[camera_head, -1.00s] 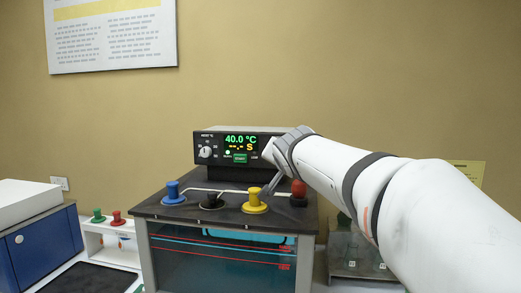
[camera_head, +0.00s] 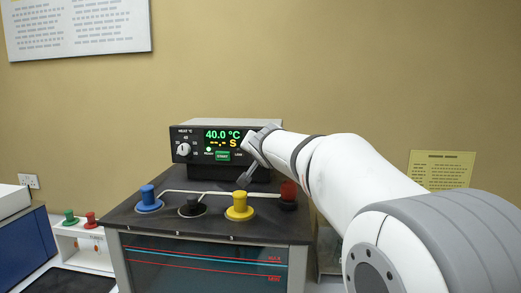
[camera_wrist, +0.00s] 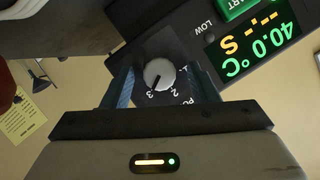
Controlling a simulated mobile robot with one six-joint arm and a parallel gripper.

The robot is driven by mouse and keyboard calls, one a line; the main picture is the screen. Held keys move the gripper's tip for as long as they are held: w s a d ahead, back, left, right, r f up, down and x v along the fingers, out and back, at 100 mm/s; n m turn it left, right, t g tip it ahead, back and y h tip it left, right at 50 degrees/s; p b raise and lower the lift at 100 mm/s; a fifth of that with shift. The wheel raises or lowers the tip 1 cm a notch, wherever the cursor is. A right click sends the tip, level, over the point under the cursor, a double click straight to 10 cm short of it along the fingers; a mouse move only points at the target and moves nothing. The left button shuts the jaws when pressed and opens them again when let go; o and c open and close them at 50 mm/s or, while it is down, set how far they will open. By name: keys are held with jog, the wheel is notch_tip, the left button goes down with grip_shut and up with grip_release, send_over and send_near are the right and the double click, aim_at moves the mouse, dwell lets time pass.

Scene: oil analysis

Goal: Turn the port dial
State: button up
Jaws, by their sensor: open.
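The port dial (camera_wrist: 159,74) is a small round light-grey knob with a dark pointer mark. In the wrist view it sits on the black panel beside the numbers 1, 2 and 3, and its mark points towards the 3. My gripper (camera_wrist: 165,90) is open, with one finger on each side of the dial. I cannot tell whether either finger touches it. In the head view my gripper (camera_head: 252,157) is at the right end of the control box (camera_head: 195,135) and hides the port dial.
The box's display (camera_head: 222,139) reads 40.0 °C, above a green START button (camera_head: 223,156). A white heat dial (camera_head: 184,149) is at its left.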

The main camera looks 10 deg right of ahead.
jog(key=shift+w+f, duration=0.15)
jog(key=shift+w, duration=0.15)
jog(key=shift+c, duration=0.4)
jog(key=c, duration=0.9)
